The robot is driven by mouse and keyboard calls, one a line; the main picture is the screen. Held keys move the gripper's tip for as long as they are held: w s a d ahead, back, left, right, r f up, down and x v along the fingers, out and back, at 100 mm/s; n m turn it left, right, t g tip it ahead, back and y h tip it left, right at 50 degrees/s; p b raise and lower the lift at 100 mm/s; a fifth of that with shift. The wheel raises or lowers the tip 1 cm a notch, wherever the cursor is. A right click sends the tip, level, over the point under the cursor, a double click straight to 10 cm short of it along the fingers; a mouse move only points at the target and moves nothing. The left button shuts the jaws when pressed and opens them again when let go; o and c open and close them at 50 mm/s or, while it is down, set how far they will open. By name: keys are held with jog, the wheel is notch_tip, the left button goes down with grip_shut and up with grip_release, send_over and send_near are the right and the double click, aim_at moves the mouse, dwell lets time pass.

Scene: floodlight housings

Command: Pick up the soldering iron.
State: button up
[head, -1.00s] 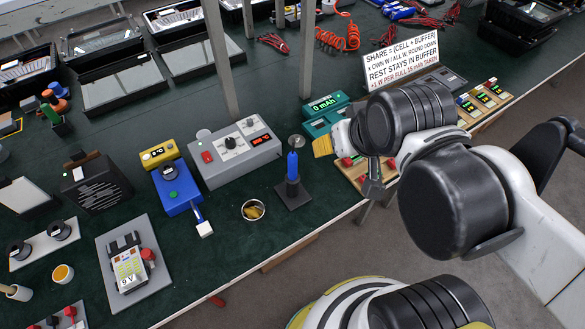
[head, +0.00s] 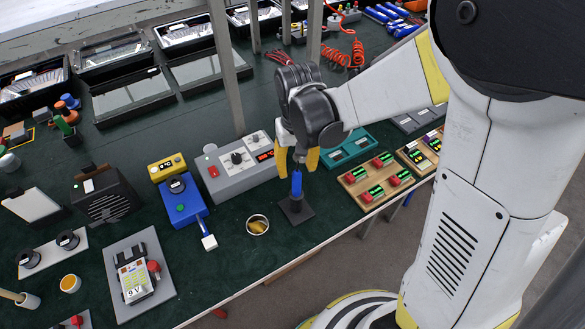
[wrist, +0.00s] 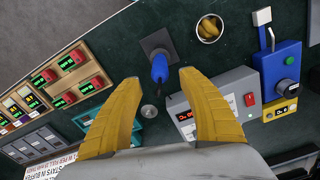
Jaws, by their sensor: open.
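The soldering iron (head: 296,186) has a blue handle and stands upright in a holder with a dark square base (head: 297,211) near the table's front edge. It also shows in the wrist view (wrist: 159,68), with the handle toward the camera. My gripper (head: 298,166) is above the iron, pointing down, its yellow fingers apart. In the wrist view the fingertips (wrist: 159,77) are on either side of the handle's line, and the handle top lies about between them with gaps on both sides. The gripper is open and empty. The iron's lower part is hidden in the holder.
A grey box with a red display (head: 238,163) stands left of the iron, close to my gripper. A small cup (head: 257,225) with yellowish contents is at the left front. A wooden board with red buttons (head: 372,180) and a teal device (head: 348,148) lie to the right.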

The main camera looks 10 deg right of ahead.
aim_at(297, 189)
notch_tip(297, 189, down, 4)
jog(key=shift+r+b, duration=0.1)
jog(key=shift+b, duration=0.45)
jog(key=f+b, duration=0.2)
jog(key=f, duration=0.3)
jog(key=shift+s+a+f+b, duration=0.1)
jog(key=shift+s+f+b, duration=0.1)
jog(key=shift+s+b, duration=0.2)
jog(key=shift+r, duration=0.1)
grip_shut()
